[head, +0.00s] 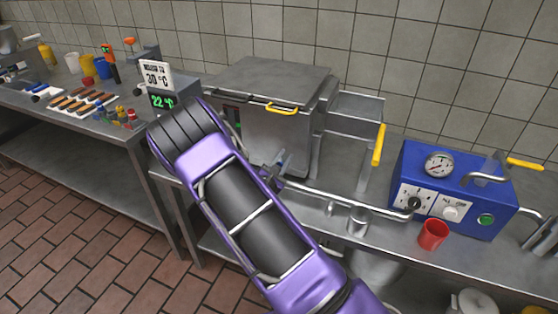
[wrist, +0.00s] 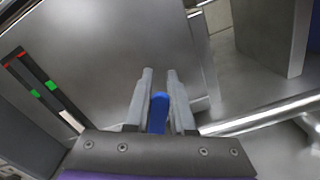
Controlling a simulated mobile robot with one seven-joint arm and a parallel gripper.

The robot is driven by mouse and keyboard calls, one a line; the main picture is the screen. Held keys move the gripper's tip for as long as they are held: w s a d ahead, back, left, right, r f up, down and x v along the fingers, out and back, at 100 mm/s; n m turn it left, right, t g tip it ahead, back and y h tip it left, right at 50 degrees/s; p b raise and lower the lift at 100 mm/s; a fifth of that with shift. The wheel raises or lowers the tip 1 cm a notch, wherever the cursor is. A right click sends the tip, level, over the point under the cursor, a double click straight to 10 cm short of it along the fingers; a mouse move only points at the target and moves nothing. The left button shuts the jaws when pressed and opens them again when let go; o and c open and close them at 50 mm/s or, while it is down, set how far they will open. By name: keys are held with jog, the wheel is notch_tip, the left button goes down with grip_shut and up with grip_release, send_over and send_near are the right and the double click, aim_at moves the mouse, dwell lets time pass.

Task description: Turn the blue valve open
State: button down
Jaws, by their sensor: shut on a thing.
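The blue valve's handle (wrist: 158,112) stands between the two grey fingers of my gripper (wrist: 160,75) in the wrist view, and the gripper is shut on it. The fingertips reach a little past the handle's rounded end. The valve's body and lower part are hidden behind the gripper's palm. In the head view my purple arm crosses the middle and hides most of the gripper. A small blue-grey part shows by the front of the steel tank (head: 275,135), near the pipe (head: 350,200); I cannot tell valve from fingers there.
A blue machine (head: 455,165) with a gauge stands at the right, with a red cup (head: 433,235) before it. A temperature display (head: 162,101) reads 22 °C at the left. The steel pipe (wrist: 260,115) runs close on the gripper's right.

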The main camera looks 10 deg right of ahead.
jog(key=f+m+b, duration=0.1)
jog(key=s+d+m+b, duration=0.1)
jog(key=m, duration=0.1)
jog(key=shift+d+f, duration=0.1)
jog(key=shift+f, duration=0.25)
jog(key=f+m+b, duration=0.1)
jog(key=b, duration=0.1)
jog(key=d+m+b, duration=0.1)
jog(key=m+b, duration=0.1)
jog(key=shift+s+f+m, duration=0.3)
jog(key=shift+s+f, duration=0.05)
jog(key=shift+s+d+f+m+b, duration=0.15)
jog(key=shift+f+m+b, duration=0.1)
jog(key=shift+m, duration=0.3)
jog(key=shift+s+d+f+m+b, duration=0.1)
jog(key=shift+f+m+b, duration=0.15)
jog(key=shift+m, duration=0.3)
jog(key=shift+d+f+m, duration=0.1)
jog(key=shift+f+m, duration=0.5)
jog(key=shift+m, duration=0.6)
jog(key=c, duration=0.8)
grip_release()
jog(key=shift+o, duration=0.2)
jog(key=v, duration=1.7)
jog(key=shift+s, duration=0.15)
